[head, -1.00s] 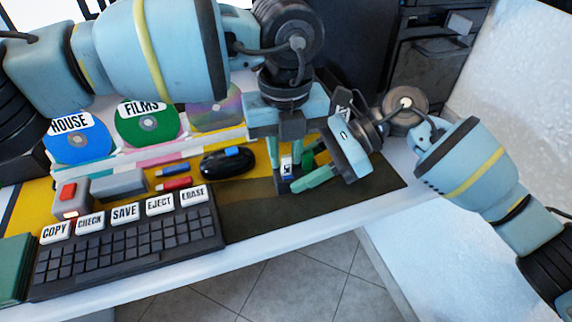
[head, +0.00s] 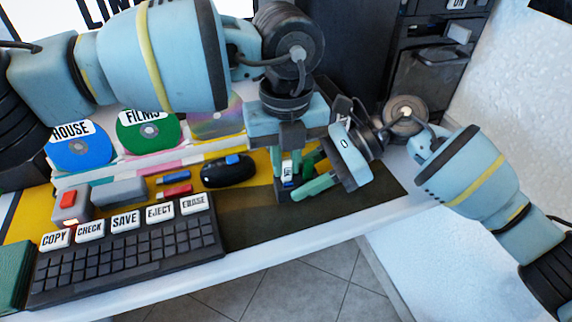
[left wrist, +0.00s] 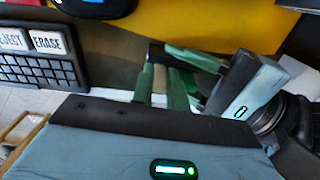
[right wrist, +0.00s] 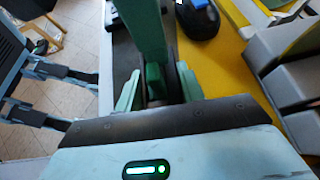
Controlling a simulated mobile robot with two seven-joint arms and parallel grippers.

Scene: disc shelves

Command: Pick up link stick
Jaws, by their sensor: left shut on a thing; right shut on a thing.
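A black mouse-like device (head: 228,171) with a blue top lies left of the grippers. A blue stick (head: 174,178) and a red stick (head: 175,190) lie farther left. A keyboard (head: 125,250) with labelled keys is in front. Discs (head: 148,132) stand behind.

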